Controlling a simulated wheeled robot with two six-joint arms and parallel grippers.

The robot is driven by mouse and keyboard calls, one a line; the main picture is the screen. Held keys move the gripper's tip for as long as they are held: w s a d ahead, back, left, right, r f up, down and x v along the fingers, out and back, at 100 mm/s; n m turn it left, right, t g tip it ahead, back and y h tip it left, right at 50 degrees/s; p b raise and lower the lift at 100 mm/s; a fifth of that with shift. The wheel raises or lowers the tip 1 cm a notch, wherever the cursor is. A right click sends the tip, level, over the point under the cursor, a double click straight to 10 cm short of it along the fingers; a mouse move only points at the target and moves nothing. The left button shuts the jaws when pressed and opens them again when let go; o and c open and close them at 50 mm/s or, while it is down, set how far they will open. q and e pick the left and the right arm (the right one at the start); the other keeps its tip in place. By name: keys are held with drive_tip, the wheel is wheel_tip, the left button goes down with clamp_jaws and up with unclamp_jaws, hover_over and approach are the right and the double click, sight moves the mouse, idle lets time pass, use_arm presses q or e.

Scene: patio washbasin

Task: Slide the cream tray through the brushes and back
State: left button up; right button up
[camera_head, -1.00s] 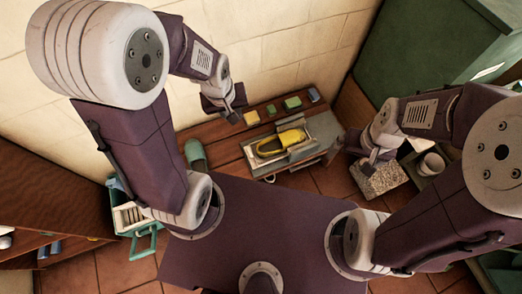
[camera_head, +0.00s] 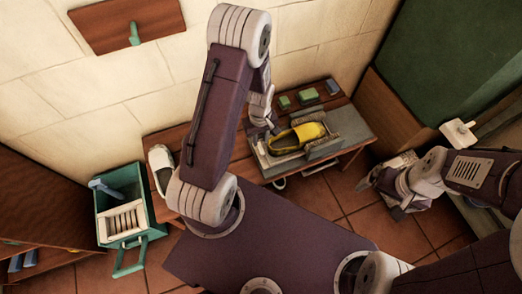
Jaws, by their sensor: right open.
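A yellow clog (camera_head: 298,137) lies on a low grey station (camera_head: 349,124) on the wooden bench. Brown-grey brush-like blocks (camera_head: 325,147) stand close along its sides. The cream tray is mostly hidden under the clog, and I cannot make out its edges clearly. My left gripper (camera_head: 271,126) is just at the left, heel end of the clog; its fingers are small and partly covered by my arm, so I cannot tell whether it touches the tray. My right gripper (camera_head: 372,180) is open, right of the bench and away from the clog.
Green blocks (camera_head: 307,96) sit at the bench's back. A white shoe (camera_head: 160,165) is at the bench's left end, beside my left arm. A teal crate (camera_head: 125,200) with a slatted insert stands left. A white tap-like fitting (camera_head: 458,133) is at the right.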

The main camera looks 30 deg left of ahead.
sight(260, 148)
use_arm(q)
wheel_tip(260, 148, down, 8)
drive_tip(key=b, duration=0.2)
drive_tip(key=shift+b, duration=0.3)
drive_tip(key=shift+r, duration=0.1)
clamp_jaws()
idle(1.0)
